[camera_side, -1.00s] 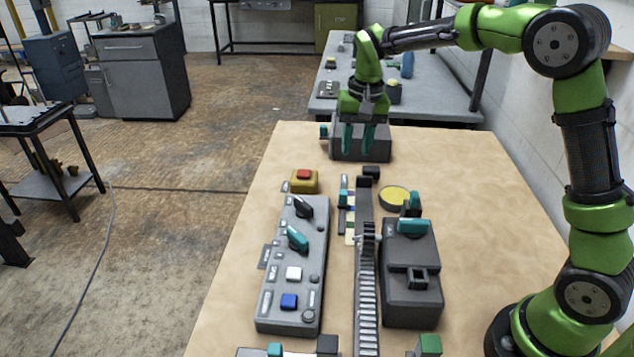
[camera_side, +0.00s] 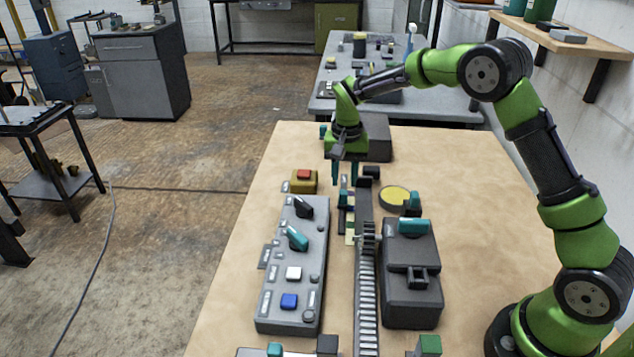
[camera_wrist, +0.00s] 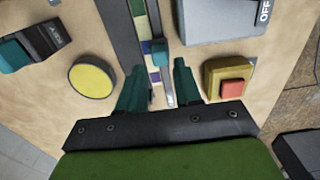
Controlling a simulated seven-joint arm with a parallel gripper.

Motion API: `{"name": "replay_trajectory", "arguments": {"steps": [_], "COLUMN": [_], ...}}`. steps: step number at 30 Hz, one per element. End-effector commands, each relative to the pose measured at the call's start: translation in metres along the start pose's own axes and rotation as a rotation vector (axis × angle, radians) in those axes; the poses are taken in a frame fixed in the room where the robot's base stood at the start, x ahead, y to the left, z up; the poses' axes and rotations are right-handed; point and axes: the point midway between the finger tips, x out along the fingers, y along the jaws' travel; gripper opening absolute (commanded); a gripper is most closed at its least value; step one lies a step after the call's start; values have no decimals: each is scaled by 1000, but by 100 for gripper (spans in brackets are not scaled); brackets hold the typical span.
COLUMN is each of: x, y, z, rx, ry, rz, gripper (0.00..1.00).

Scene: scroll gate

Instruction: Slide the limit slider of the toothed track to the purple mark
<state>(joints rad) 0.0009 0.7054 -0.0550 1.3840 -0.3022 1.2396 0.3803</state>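The toothed track (camera_side: 366,290) runs lengthwise down the middle of the table. Beside its far part lies a strip of coloured marks with a narrow grey rail. The limit slider (camera_side: 343,199) is a small teal block on that rail; it also shows in the wrist view (camera_wrist: 159,52). A purple mark (camera_wrist: 146,47) seems to lie on the strip near the slider. My gripper (camera_side: 345,180) is above the rail's far end, pointing down. In the wrist view its teal fingers (camera_wrist: 158,72) are open, one on each side of the rail, with nothing held.
A grey control panel (camera_side: 290,270) and a yellow box with a red button (camera_side: 304,180) stand left of the track. A yellow disc (camera_side: 394,196) and a dark box with a teal handle (camera_side: 411,285) are to the right. A dark block (camera_side: 377,140) stands behind.

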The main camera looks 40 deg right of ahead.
Motion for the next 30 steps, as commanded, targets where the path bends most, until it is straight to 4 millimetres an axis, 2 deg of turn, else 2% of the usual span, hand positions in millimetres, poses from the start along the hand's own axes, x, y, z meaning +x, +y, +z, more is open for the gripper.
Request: {"name": "replay_trajectory", "arguments": {"steps": [3,9,20,21,27,30], "x": [23,46,52,52,52,52], "y": [0,0,0,0,-1,-1], "z": [0,0,0,0,0,0], "rx": [-1,-1,-1,-1,-1,-1], "ry": [-2,-1,0,0,1,1], "rz": [2,0,-1,-1,-1,-1], "gripper": [34,34,34,32,2,0]}}
